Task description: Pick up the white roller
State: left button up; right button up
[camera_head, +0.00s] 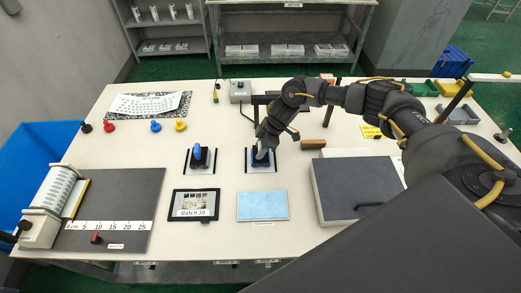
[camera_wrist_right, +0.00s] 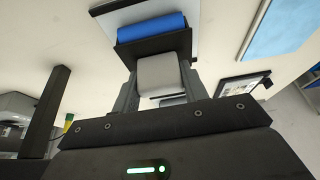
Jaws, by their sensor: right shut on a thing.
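The roller (camera_wrist_right: 160,74) in my right gripper has a pale grey-white block-like grip and a blue cylinder (camera_wrist_right: 152,27) in a black holder. My right gripper (camera_head: 263,150) is shut on the pale grip, with a finger on each side. The roller stands over a white-and-dark stand plate (camera_head: 261,169) in the middle of the table. I cannot tell whether it still touches the plate. A second roller (camera_head: 199,154), blue with a dark grip, stands upright on its own plate to the left. My left gripper is not in view.
A framed "Batch 20" panel (camera_head: 193,205) and a light-blue pad (camera_head: 262,206) lie in front of the stands. A grey-lidded box (camera_head: 351,187) is at right, a brown cylinder (camera_head: 313,144) behind it. A dark ruled board (camera_head: 118,200) lies at left; coloured knobs stand behind.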

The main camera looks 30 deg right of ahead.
jog(key=shift+r+b, duration=0.4)
jog(key=shift+r, duration=0.1)
notch_tip(320, 180, up, 2)
jog(key=shift+s+r+b, duration=0.15)
jog(key=shift+r+b, duration=0.1)
jog(key=shift+b, duration=0.2)
jog(key=s+r+b, duration=0.2)
jog(key=s+r, duration=0.7)
jog(key=s, duration=0.4)
jog(key=shift+s+a+r, duration=0.25)
jog(key=shift+s+a, duration=0.05)
jog(key=shift+a, duration=0.15)
jog(key=shift+a+r, duration=0.1)
jog(key=w+a+r+m, duration=0.1)
jog(key=a+r+m, duration=0.1)
jog(key=a+r, duration=0.2)
jog(key=shift+w+a+t, duration=0.2)
jog(key=shift+a+t, duration=0.15)
jog(key=shift+t, duration=0.05)
jog(key=shift+d, duration=0.2)
